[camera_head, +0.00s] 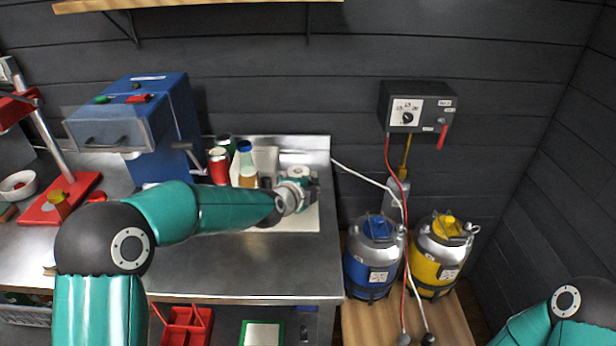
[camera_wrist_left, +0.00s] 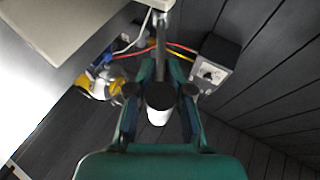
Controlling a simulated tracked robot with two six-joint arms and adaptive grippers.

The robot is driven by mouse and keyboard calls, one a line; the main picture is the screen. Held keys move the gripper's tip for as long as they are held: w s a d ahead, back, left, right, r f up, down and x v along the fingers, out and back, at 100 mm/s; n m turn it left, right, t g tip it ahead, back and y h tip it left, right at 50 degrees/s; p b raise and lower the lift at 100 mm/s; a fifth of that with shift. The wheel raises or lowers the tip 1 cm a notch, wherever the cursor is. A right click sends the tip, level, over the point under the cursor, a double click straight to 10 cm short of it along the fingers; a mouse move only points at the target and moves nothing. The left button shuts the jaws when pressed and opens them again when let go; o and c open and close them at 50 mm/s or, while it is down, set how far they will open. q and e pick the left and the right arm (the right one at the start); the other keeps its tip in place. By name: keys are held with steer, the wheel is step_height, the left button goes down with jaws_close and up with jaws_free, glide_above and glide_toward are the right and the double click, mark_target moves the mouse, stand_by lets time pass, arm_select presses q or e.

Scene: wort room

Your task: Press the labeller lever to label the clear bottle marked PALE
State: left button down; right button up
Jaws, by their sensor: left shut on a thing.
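The labeller is a cream machine (camera_head: 267,158) at the back of the steel bench, partly hidden by my left arm; its cream edge also shows at the top of the left wrist view (camera_wrist_left: 60,22). Its lever (camera_wrist_left: 160,45) is a metal rod with a pale end, between my left fingers in that view. My left gripper (camera_wrist_left: 160,98) is shut on the lever; in the head view the gripper (camera_head: 304,190) is at the labeller's right side. A clear bottle with a blue cap and amber content (camera_head: 246,163) stands left of the gripper; no PALE marking is readable.
A red can (camera_head: 218,166) and a dark green object (camera_head: 226,144) stand beside the bottle. A blue machine (camera_head: 140,112) is to their left. Blue (camera_head: 374,262) and yellow (camera_head: 440,262) kegs stand right of the bench, below a wall control box (camera_head: 414,106). The front bench top is clear.

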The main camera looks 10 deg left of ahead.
arm_select(q)
steer(key=shift+w+a+r+p, duration=0.1)
steer(key=shift+w+r+p, duration=0.25)
steer(key=shift+r, duration=0.35)
steer(key=c, duration=1.2)
jaws_free()
steer(key=shift+s, duration=0.1)
steer(key=shift+s, duration=0.1)
steer(key=v, duration=1.1)
steer(key=shift+s+a, duration=0.1)
steer(key=shift+s, duration=0.25)
